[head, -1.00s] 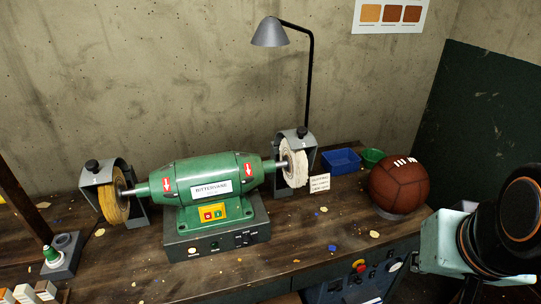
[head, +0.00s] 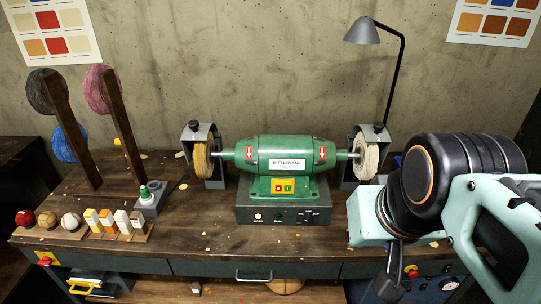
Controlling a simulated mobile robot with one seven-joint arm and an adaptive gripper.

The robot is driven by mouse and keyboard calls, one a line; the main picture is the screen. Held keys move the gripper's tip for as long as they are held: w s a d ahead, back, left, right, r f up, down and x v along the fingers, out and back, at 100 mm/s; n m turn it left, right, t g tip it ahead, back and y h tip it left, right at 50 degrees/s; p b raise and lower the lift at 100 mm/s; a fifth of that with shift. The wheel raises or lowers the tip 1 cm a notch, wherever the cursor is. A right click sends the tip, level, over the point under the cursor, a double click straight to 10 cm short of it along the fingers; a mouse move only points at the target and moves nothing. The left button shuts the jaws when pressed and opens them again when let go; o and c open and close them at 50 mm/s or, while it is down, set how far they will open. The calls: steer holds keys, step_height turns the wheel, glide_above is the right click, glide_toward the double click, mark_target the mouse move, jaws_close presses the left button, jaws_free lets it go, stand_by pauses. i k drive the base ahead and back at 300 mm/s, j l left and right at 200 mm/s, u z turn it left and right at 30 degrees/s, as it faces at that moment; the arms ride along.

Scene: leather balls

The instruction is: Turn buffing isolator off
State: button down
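The green buffing machine (head: 286,162) stands on the workbench with a yellow wheel at its left and a white wheel at its right. A red knob on a yellow plate (head: 46,260) sits at the bench's front left. Another red and yellow knob (head: 411,271) shows on the front right panel, partly beside my arm. No readable label shows which is the isolator, and knob positions are too small to tell. A dark part at my arm's end, seemingly my gripper (head: 389,285), hangs in front of the right panel; its fingers are not clear.
Upright wooden posts with coloured wheels (head: 103,90), small balls (head: 70,222) and coloured blocks (head: 115,222) stand at the left of the bench. A lamp (head: 362,32) stands behind the machine. My arm covers the bench's right end.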

mark_target(46, 261)
steer(key=u, duration=2.15)
steer(key=z, duration=1.6)
steer(key=u, duration=1.45)
steer(key=i+j+u, duration=0.15)
